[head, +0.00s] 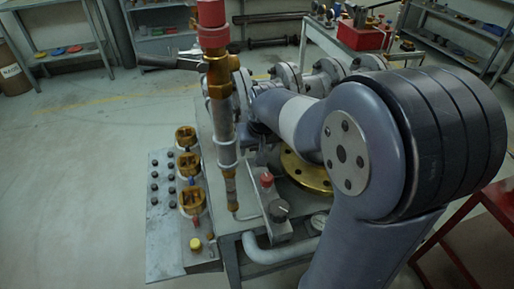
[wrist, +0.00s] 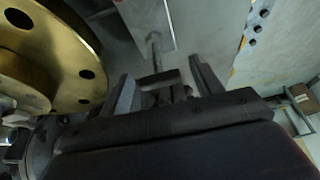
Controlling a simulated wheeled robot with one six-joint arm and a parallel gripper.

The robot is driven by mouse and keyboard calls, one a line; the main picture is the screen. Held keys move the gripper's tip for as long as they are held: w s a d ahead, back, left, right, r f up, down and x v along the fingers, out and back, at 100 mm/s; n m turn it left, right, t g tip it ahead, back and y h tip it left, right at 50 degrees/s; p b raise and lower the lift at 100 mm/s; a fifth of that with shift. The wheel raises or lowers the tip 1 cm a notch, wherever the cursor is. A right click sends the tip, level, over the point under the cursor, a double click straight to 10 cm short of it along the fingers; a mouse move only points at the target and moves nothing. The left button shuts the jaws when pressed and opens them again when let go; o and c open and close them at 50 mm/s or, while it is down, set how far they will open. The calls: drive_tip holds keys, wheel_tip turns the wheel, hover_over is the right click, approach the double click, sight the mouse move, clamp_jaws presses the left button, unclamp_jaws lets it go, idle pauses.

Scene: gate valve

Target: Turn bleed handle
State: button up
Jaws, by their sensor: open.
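In the wrist view, a dark bar handle (wrist: 158,82) sits on a thin stem below a pale grey block; I take it to be the bleed handle. My gripper (wrist: 165,88) is open, with one finger on each side of the bar. The bar's lower part is hidden by the gripper body, and I cannot tell whether either finger touches it. In the head view, my arm reaches in from the right and hides most of the gripper. A small red-capped fitting (head: 267,181) stands close below the arm's end.
A brass flange (head: 306,172) lies beside the gripper and fills the left of the wrist view (wrist: 45,60). A tall red-topped pipe (head: 222,120) stands left of the arm. Floor at left is clear.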

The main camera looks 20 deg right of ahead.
drive_tip(key=shift+w+f, duration=0.1)
drive_tip(key=shift+f, duration=0.05)
drive_tip(key=c, duration=1)
